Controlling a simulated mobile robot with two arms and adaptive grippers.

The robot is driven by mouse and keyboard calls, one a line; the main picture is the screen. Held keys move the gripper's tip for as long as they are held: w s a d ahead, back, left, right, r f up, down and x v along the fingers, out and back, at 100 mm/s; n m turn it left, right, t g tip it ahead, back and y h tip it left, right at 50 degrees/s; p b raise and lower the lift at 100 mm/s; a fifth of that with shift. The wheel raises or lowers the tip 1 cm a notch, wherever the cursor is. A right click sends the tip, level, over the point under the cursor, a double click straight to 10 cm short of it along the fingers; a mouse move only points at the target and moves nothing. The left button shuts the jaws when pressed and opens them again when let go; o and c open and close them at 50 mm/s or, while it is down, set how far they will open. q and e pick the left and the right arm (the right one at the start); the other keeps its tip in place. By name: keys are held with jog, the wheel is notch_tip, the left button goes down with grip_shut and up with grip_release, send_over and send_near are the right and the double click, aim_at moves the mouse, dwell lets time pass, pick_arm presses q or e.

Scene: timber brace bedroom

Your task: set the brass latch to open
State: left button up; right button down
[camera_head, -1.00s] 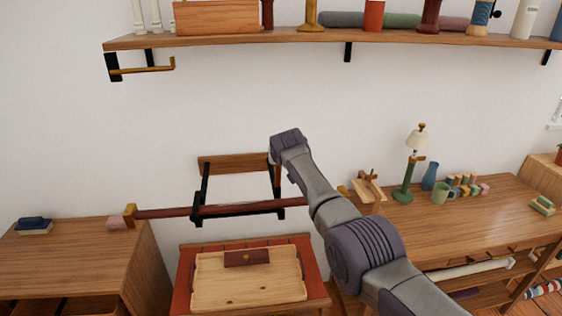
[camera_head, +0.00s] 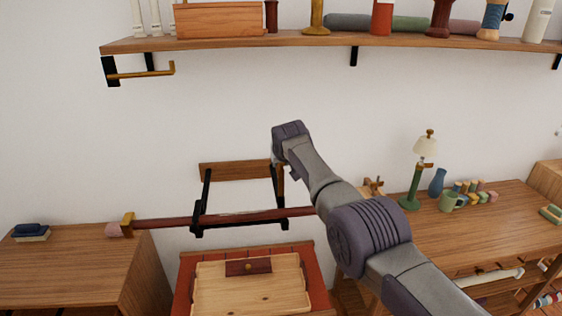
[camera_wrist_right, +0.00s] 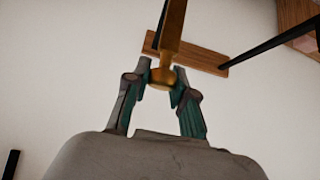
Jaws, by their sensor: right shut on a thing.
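The brass latch (camera_wrist_right: 172,30) shows in the right wrist view as a tapered brass bar with a rounded end, in front of a wooden wall board (camera_wrist_right: 205,57). My right gripper (camera_wrist_right: 161,88) has its fingers on both sides of that rounded end and is shut on it. In the head view my right arm reaches in from the right, its wrist by the right end of the wall board (camera_head: 235,171). There the wrist hides the fingers and the latch, so I cannot tell the latch's setting. My left gripper is not in view.
A dark red bar (camera_head: 170,223) with black brackets (camera_head: 205,195) runs across below the board. A tray (camera_head: 220,290) sits beneath it. A wooden desk (camera_head: 500,220) with a green lamp (camera_head: 412,185) stands at the right. A long shelf (camera_head: 300,43) hangs above.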

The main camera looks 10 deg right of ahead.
jog(key=shift+f, duration=0.1)
jog(key=c, duration=1)
grip_release()
jog(key=shift+o, duration=0.2)
jog(key=shift+s+r, duration=0.35)
jog(key=shift+r, duration=0.15)
jog(key=v, duration=1)
jog(key=shift+s+r, duration=0.2)
jog(key=shift+s, duration=0.1)
